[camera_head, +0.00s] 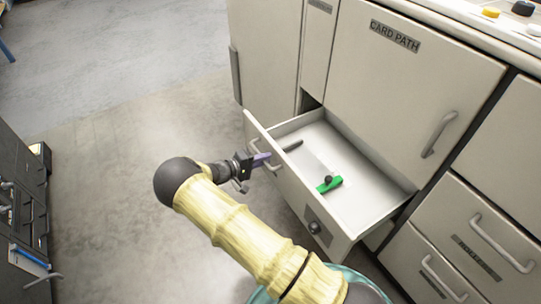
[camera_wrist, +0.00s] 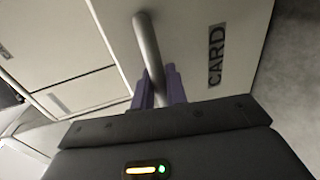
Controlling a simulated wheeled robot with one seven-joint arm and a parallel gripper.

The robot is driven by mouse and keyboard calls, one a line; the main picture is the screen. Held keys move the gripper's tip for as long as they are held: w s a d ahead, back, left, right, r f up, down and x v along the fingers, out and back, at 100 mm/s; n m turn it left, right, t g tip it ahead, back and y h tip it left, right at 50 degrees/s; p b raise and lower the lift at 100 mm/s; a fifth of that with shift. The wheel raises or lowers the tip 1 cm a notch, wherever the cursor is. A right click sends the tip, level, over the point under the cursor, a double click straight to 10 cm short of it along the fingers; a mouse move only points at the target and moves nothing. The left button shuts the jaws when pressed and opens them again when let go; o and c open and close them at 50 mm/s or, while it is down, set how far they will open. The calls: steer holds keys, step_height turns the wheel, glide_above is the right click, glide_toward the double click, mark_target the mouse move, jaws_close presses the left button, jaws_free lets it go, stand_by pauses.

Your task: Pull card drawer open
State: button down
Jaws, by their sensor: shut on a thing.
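The card drawer (camera_head: 300,205) stands pulled out from the cabinet in the head view, its inside showing. Its front also shows in the wrist view (camera_wrist: 190,25) with a label reading CARD (camera_wrist: 217,55). The drawer's bar handle (camera_wrist: 148,45) runs between the purple fingers of my gripper (camera_wrist: 160,82). In the head view my gripper (camera_head: 262,160) is at the handle, near the left end of the drawer front, shut on it. The fingertips' contact is partly hidden by the handle and gripper body.
Inside the drawer lie a green item with a black knob (camera_head: 329,184) and a dark rod (camera_head: 293,146). A door labelled CARD PATH (camera_head: 410,85) is above, shut. Closed drawers (camera_head: 480,240) are at right. A dark cabinet (camera_head: 25,205) stands at left; floor between is clear.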

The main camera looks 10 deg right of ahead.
steer(key=shift+s+f, duration=0.1)
steer(key=c, duration=1.5)
jaws_free()
steer(key=p+v, duration=0.2)
steer(key=v, duration=1.5)
steer(key=shift+a, duration=0.2)
